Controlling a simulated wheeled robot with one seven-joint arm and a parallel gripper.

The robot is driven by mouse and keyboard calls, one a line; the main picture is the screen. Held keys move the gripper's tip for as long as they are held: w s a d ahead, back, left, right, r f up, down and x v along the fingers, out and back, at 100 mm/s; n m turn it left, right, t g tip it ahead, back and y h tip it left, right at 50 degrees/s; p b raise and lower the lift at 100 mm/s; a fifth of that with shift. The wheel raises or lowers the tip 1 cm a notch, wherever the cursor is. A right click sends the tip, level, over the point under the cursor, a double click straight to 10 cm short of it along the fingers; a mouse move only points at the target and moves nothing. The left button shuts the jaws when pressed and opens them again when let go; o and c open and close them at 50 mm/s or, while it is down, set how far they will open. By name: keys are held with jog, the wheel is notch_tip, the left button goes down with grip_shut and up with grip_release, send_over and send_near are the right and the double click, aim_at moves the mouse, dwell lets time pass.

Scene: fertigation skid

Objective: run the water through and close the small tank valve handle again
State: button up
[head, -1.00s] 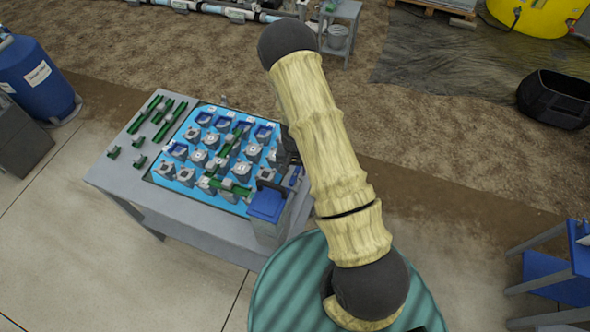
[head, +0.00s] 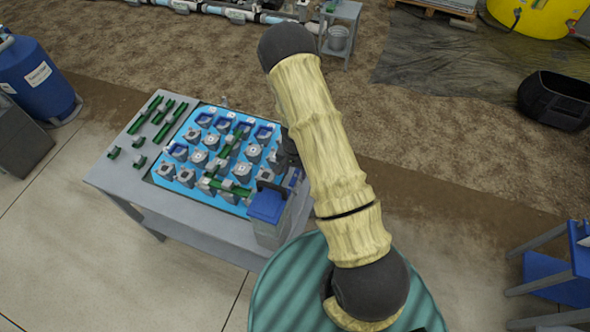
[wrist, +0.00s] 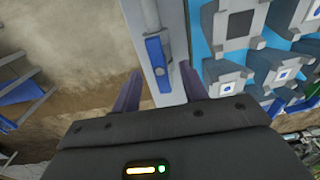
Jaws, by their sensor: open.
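In the wrist view, a blue valve handle (wrist: 157,60) sits on a pale grey strip at the table's edge, its length running up and down the picture. My gripper (wrist: 161,70) is open, one finger on each side of the handle, with visible gaps. I cannot tell whether the fingers reach down to its level. In the head view, a small grey tank with a blue lid (head: 267,205) stands at the table's near right corner. My arm hides my fingers there. No running water can be made out.
The table (head: 120,180) carries a blue board (head: 160,172) with several grey blocks and green channel pieces. Loose green pieces (head: 160,110) lie at its left. A blue barrel (head: 40,75) stands far left. A black crate (head: 555,98) is at right. Open ground lies right of the table.

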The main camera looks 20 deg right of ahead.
aim_at(295, 175)
jog(key=shift+f+b, duration=1.4)
jog(key=shift+f, duration=0.55)
